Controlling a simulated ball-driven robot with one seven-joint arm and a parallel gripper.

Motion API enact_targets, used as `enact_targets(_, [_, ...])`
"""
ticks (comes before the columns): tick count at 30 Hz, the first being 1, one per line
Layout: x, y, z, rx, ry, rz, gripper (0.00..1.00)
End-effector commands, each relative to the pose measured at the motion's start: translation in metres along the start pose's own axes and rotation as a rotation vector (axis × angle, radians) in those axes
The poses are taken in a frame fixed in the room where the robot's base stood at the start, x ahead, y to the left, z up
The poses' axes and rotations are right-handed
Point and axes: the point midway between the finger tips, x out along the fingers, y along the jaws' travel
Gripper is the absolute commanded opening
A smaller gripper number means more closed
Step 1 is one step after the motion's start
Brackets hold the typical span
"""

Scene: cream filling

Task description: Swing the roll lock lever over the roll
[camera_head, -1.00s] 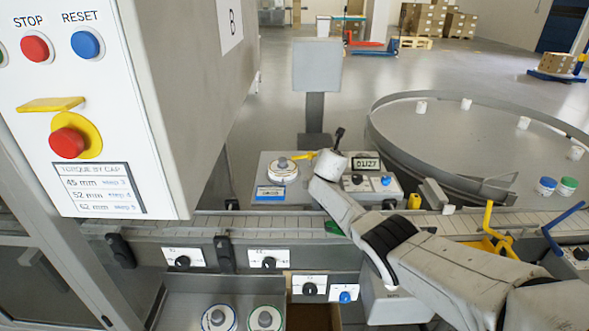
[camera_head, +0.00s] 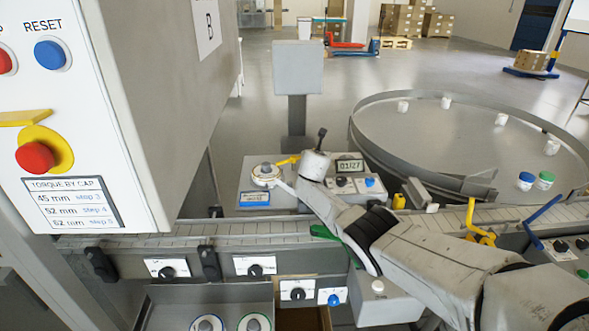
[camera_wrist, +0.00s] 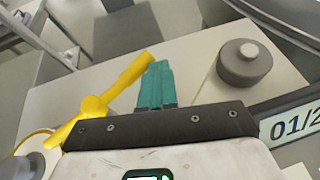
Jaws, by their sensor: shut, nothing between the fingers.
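The roll (camera_head: 265,174), a pale disc with a grey hub, sits on the grey printer unit beyond the conveyor; its edge shows at the lower left of the wrist view (camera_wrist: 28,164). The yellow roll lock lever (camera_head: 287,161) is beside the roll's far right side. In the wrist view the lever (camera_wrist: 95,106) slants up to the right from near the roll, its far end pointing away from the roll. My gripper (camera_wrist: 155,80) has its teal fingers together and empty, just right of the lever's far end; I cannot tell whether they touch. The head view hides my fingertips behind the arm.
A display (camera_head: 349,166) reading 01/27 and a blue button (camera_head: 370,183) are right of my wrist. A grey cylinder (camera_wrist: 245,62) stands right of my fingers. The conveyor (camera_head: 270,230) runs under my arm. A round table (camera_head: 440,150) is to the right.

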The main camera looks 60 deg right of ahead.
Motion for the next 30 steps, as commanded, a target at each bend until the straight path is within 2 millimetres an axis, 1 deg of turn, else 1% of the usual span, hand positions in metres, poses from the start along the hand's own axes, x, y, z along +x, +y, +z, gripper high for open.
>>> enact_targets(5, [-0.004, 0.0, 0.003, 0.002, -0.002, 0.001, 0.0])
enact_targets(8, [-0.012, 0.0, 0.003, 0.002, -0.001, 0.001, 0.0])
enact_targets(17, [-0.047, 0.0, 0.002, 0.003, -0.001, 0.001, 0.0])
enact_targets(24, [-0.078, 0.001, 0.001, 0.002, -0.001, 0.002, 0.0])
enact_targets(30, [-0.098, 0.001, 0.0, 0.002, 0.0, 0.001, 0.0])
